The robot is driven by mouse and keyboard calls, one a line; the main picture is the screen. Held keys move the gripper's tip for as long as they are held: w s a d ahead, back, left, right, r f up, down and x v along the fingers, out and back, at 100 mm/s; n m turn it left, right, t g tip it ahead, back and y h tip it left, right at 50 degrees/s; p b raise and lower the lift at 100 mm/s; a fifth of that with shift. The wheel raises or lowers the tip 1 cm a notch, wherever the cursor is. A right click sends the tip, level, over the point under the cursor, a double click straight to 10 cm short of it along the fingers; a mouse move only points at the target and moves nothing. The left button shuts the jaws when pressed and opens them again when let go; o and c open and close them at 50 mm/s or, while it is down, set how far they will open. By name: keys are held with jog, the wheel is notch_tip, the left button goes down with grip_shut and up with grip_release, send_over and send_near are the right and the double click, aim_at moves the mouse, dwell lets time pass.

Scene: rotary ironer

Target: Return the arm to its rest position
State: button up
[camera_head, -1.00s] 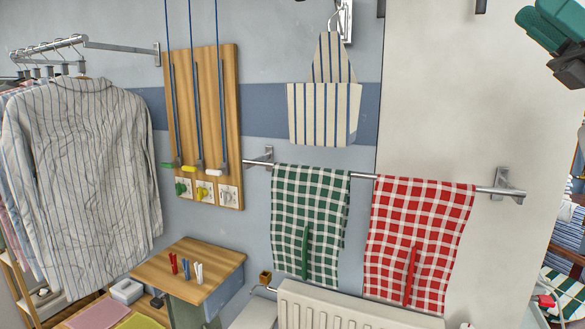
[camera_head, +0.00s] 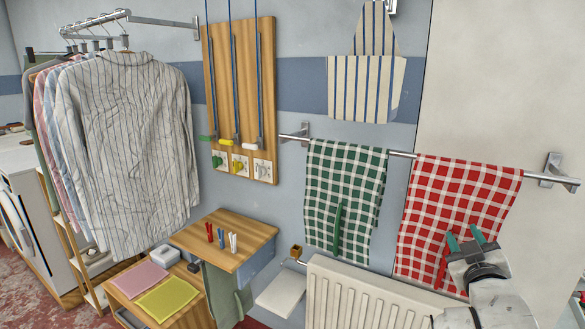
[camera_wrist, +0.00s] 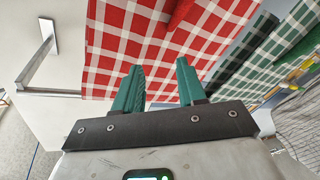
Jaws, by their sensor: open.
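My gripper (camera_head: 466,240) is at the lower right in the head view, in front of the red checked towel (camera_head: 455,205). Its two green fingers stand apart with nothing between them. In the wrist view my gripper (camera_wrist: 158,75) points toward the red checked towel (camera_wrist: 150,35), which hangs from the rail. I cannot tell the exact gap between the fingertips and the cloth.
A green checked towel (camera_head: 345,190) hangs left of the red one on the wall rail (camera_head: 400,153). A white radiator (camera_head: 365,295) stands below. A small wooden table (camera_head: 245,245) with several clothespins and a rack of shirts (camera_head: 130,150) are at the left.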

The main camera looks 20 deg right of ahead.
jog(key=s+a+f+g+y, duration=0.4)
jog(key=a+f, duration=0.4)
jog(key=f, duration=0.4)
jog(key=s+a+f+g+y, duration=0.3)
jog(key=s+a+f, duration=0.3)
jog(key=f, duration=0.6)
jog(key=s+a+f+g+y, duration=0.2)
jog(key=s+a+f+g, duration=0.1)
jog(key=s, duration=0.6)
jog(key=s+a+f+g+y, duration=0.2)
jog(key=s+a+f, duration=0.3)
jog(key=s+a, duration=0.3)
jog(key=shift+s+a+f+n+g, duration=0.3)
jog(key=shift+s+n+g, duration=0.15)
jog(key=shift+g, duration=0.45)
